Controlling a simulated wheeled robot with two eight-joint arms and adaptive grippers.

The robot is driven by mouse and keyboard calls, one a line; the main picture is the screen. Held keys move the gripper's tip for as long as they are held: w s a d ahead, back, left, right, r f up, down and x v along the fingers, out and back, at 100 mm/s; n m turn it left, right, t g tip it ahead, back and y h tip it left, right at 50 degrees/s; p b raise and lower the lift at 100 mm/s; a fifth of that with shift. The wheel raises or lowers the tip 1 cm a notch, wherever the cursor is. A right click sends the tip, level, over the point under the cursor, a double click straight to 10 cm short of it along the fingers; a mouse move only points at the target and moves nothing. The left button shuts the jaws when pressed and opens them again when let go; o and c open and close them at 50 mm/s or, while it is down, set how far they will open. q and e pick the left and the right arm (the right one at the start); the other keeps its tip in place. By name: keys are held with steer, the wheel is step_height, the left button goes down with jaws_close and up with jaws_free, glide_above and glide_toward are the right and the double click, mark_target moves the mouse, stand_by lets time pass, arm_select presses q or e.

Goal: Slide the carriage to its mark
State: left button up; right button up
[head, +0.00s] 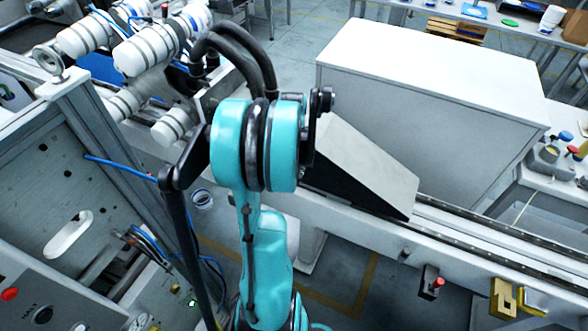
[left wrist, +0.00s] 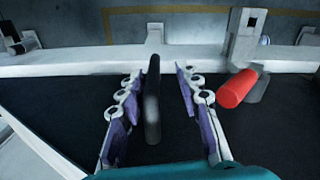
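My left gripper (left wrist: 158,76) is open in the left wrist view, its purple-padded fingers spread on both sides of a dark upright bar (left wrist: 152,105). Gaps show between the bar and both fingers. I cannot tell for certain whether the bar is the carriage's handle. A red cylinder (left wrist: 237,88) on a grey post stands just right of the right finger. In the head view a wedge-shaped block (head: 370,165) with a pale sloping top sits at the rail (head: 490,240). My teal arm fills the middle there and hides its gripper. No clear mark shows. My right gripper is not in view.
A large pale cabinet (head: 430,85) stands behind the rail. A red-tipped bracket (head: 431,283) and a yellow bracket (head: 503,299) are on the front side. A grey machine panel (head: 60,180) with cables is at left, and white rollers (head: 150,48) are above it.

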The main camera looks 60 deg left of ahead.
arm_select(q)
steer(key=shift+d+r, duration=0.15)
steer(key=shift+r, duration=0.1)
step_height(320, 180, up, 12)
steer(key=shift+f, duration=0.25)
stand_by(0.5)
steer(key=w+d+f+m+t+y+b, duration=0.1)
steer(key=w+d+m, duration=0.15)
steer(key=d, duration=0.65)
steer(key=w+d+m+t+y+b, duration=0.15)
steer(key=w+d, duration=0.25)
steer(key=d, duration=0.5)
steer(key=s+d+f+m+t+h+b, duration=0.1)
steer(key=d+f+m+t, duration=0.1)
steer(key=d, duration=0.7)
steer(key=s+d+f+m+t+h, duration=0.1)
steer(key=d+f+m+t, duration=0.1)
steer(key=d, duration=0.6)
steer(key=shift+d+f+m+t+b, duration=0.3)
steer(key=shift+d+f+t+b, duration=0.1)
steer(key=shift+f, duration=0.15)
steer(key=shift+h, duration=0.25)
